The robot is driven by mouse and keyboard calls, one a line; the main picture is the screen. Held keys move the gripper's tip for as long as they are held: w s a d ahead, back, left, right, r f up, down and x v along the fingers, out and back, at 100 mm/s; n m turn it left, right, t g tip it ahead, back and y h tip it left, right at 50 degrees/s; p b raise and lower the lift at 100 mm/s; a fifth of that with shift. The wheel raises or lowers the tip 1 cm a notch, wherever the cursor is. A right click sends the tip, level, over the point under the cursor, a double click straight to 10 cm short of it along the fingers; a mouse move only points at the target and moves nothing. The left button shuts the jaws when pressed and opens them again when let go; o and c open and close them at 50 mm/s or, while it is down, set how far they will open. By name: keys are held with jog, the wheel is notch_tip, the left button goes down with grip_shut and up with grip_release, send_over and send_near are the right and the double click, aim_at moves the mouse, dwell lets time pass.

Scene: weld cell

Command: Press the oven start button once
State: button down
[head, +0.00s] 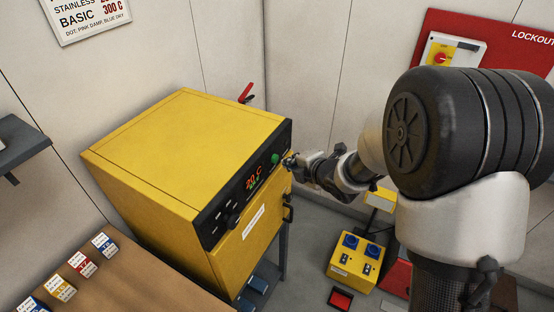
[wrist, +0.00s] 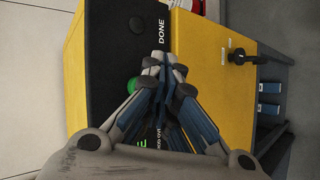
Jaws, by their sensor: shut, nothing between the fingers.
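The yellow oven (head: 180,135) has a black control panel with a lit display (head: 254,177) that reads like 20 C. A round green button (head: 275,158) sits on the panel near its right end. In the wrist view the green button (wrist: 133,86) shows partly behind my left finger. My gripper (head: 288,160) is shut and empty, close in front of the panel beside the green button. In the wrist view my gripper's closed tips (wrist: 164,62) lie over the panel's edge near the word DONE. I cannot tell whether they touch the panel.
The oven door handle (head: 289,208) sticks out below the panel. A wooden bench (head: 125,275) with small labelled boxes stands at left. A yellow socket box (head: 353,262) is on the floor at right. A red lockout board (head: 500,62) hangs behind my arm.

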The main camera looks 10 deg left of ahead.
jog(key=shift+a, duration=0.2)
jog(key=shift+w+a+b, duration=0.15)
jog(key=shift+a+b, duration=0.05)
jog(key=shift+b, duration=0.15)
jog(key=shift+w+a, duration=0.2)
jog(key=shift+a, duration=0.35)
dwell(1.0)
jog(key=shift+d+b, duration=0.15)
jog(key=shift+b, duration=0.15)
jog(key=shift+s+d, duration=0.35)
jog(key=shift+d, duration=0.4)
jog(key=shift+s+d, duration=0.3)
jog(key=shift+d, duration=0.5)
jog(key=shift+s+d, duration=0.3)
jog(key=shift+d, duration=0.5)
jog(key=shift+s+d, duration=0.3)
jog(key=shift+d, duration=0.5)
